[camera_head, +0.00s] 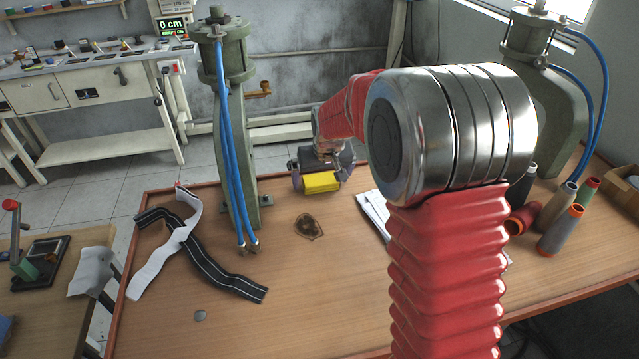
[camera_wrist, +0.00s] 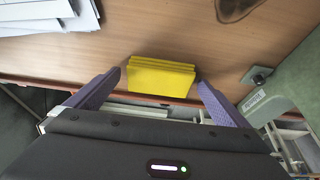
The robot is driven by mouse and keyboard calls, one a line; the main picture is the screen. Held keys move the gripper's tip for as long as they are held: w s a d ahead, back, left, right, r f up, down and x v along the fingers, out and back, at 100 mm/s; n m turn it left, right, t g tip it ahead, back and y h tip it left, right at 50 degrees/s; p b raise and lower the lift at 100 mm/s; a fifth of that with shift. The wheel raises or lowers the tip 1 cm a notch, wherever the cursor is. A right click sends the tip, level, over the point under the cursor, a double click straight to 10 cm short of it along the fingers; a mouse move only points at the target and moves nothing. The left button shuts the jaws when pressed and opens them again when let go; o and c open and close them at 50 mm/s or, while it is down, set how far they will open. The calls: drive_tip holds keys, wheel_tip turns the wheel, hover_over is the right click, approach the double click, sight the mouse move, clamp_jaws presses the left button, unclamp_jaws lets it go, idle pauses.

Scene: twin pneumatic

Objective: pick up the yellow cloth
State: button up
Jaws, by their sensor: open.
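The yellow cloth (camera_head: 322,183) is a folded, layered block near the far edge of the wooden table. It also shows in the wrist view (camera_wrist: 160,77), between my two purple fingers. My gripper (camera_wrist: 159,80) is open, with one finger close to each end of the cloth. I cannot tell whether either finger touches it. In the head view my gripper (camera_head: 322,175) is at the far table edge, just behind the cloth, and its fingers are partly hidden.
Two green pneumatic presses (camera_head: 238,140) (camera_head: 545,90) with blue hoses flank the cloth. A brown patch (camera_head: 309,227), white papers (camera_head: 374,212), black and white strips (camera_head: 215,268) and several thread spools (camera_head: 561,230) lie on the table. The front middle is mostly clear.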

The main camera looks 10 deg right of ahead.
drive_tip(key=shift+c, duration=0.5)
drive_tip(key=c, duration=1)
